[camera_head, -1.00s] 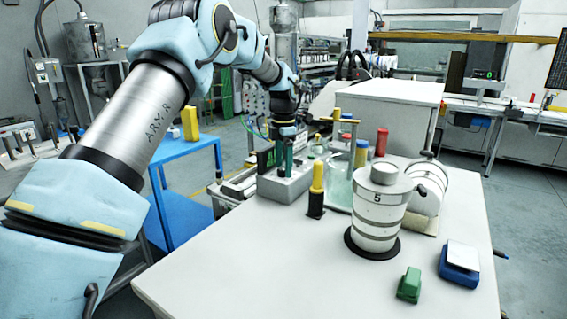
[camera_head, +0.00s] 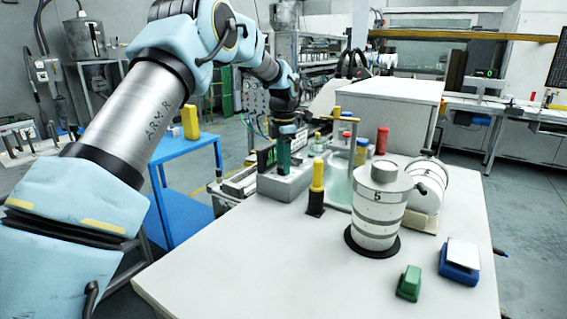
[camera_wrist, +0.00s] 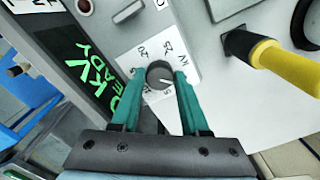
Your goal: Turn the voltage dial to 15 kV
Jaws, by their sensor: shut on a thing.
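The voltage dial (camera_wrist: 160,75) is a dark round knob on a white scale plate in the wrist view. Marks such as 20, 25, 5 and kV show around it. My gripper (camera_wrist: 159,80) has its two teal fingers on either side of the dial, shut on it. A light pointer line shows on the knob, toward the lower-right side near the 5; its exact reading is hard to tell. The display (camera_wrist: 88,78) beside it shows green text ending in kV and READY. In the head view my gripper (camera_head: 284,158) is over the grey control box (camera_head: 285,188).
A yellow-topped black post (camera_head: 317,188) stands close to the box; it also shows in the wrist view (camera_wrist: 280,65). A striped white canister (camera_head: 377,225), a green block (camera_head: 409,283) and a blue-white device (camera_head: 460,260) stand to the right. The front of the table is clear.

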